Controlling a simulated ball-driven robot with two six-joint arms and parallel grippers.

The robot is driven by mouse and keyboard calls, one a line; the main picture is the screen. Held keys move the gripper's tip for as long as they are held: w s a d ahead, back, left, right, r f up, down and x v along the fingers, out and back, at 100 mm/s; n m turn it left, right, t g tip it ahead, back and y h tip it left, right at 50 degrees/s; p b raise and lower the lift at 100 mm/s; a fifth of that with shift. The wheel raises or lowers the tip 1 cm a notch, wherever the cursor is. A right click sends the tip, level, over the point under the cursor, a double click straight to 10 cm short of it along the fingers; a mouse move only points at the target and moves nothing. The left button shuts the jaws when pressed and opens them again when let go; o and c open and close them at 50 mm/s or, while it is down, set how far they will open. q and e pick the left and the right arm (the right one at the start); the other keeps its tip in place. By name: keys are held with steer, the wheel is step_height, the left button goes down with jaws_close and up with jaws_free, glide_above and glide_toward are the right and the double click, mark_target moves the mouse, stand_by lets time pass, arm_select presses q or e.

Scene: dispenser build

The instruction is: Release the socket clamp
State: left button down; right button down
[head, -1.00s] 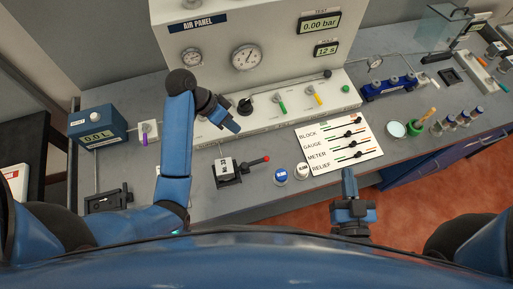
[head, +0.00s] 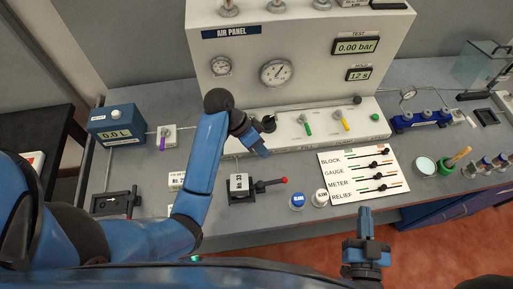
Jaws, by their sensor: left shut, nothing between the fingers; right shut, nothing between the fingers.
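A black clamp (head: 242,198) sits on the bench near the middle, with a lever ending in a red knob (head: 284,180) that points right. A white block marked "No. 33" (head: 239,183) sits in it. A second black fixture (head: 117,204) lies at the far left, with no block visible in it. Which of the two is the socket clamp is not labelled. My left gripper (head: 263,152) is shut and empty, above and behind the lever, apart from it. My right gripper (head: 365,212) is shut and empty at the bench's front edge, below the label card.
The air panel (head: 310,50) stands behind, with small levers along its base. Blue and white caps (head: 297,200) and a label card with sliders (head: 360,175) lie right of the clamp. A blue meter box (head: 117,124) stands left. My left forearm covers some bench left of the clamp.

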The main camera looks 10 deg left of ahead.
mark_target(267, 183)
arm_select(q)
steer(key=p+x, duration=0.2)
steer(key=x, duration=0.3)
steer(key=shift+s, duration=0.1)
steer(key=shift+s+d+f+p, duration=0.25)
steer(key=shift+s+d+p, duration=0.2)
steer(key=shift+d, duration=0.1)
steer(key=shift+s+d+f+p, duration=0.2)
steer(key=shift+s+d+p, duration=0.1)
steer(key=shift+s+d, duration=0.2)
steer(key=shift+s+d+f, duration=0.3)
steer(key=shift+s, duration=0.05)
steer(key=shift+w, duration=0.1)
